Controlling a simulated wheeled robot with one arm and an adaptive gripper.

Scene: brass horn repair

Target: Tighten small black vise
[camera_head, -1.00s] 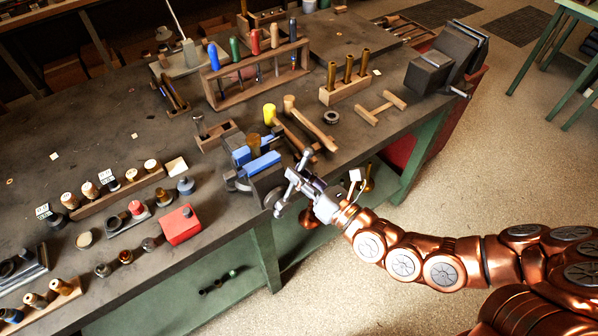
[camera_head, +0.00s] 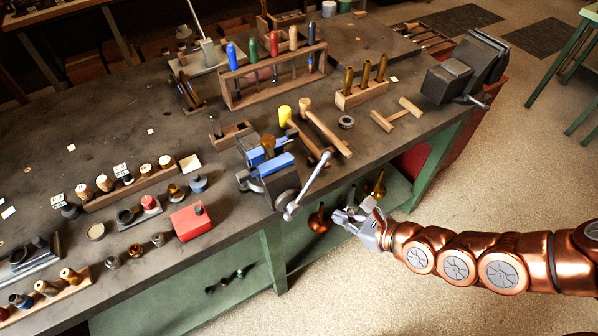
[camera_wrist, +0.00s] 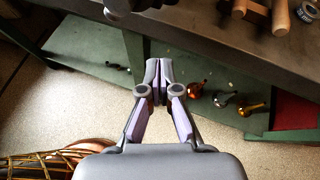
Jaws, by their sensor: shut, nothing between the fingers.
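The small vise (camera_head: 268,187), dark with blue jaw pads, sits at the bench's front edge. Its silver handle bar (camera_head: 306,186) slants from upper right to lower left, with a knob at each end. A brass-coloured piece shows by the blue pads; I cannot tell if it is between them. My gripper (camera_head: 338,217) is off the bench front, right of and lower than the handle, and apart from it. Its fingers are shut and empty, also in the wrist view (camera_wrist: 160,82). A dark part at that view's top edge is cut off.
A larger black vise (camera_head: 462,75) stands at the bench's right end. Mallets (camera_head: 325,128) and a dark ring (camera_head: 346,122) lie behind the small vise. A red box (camera_head: 190,222) is to its left. Brass horn parts (camera_head: 319,219) are on the green lower shelf. Floor in front is clear.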

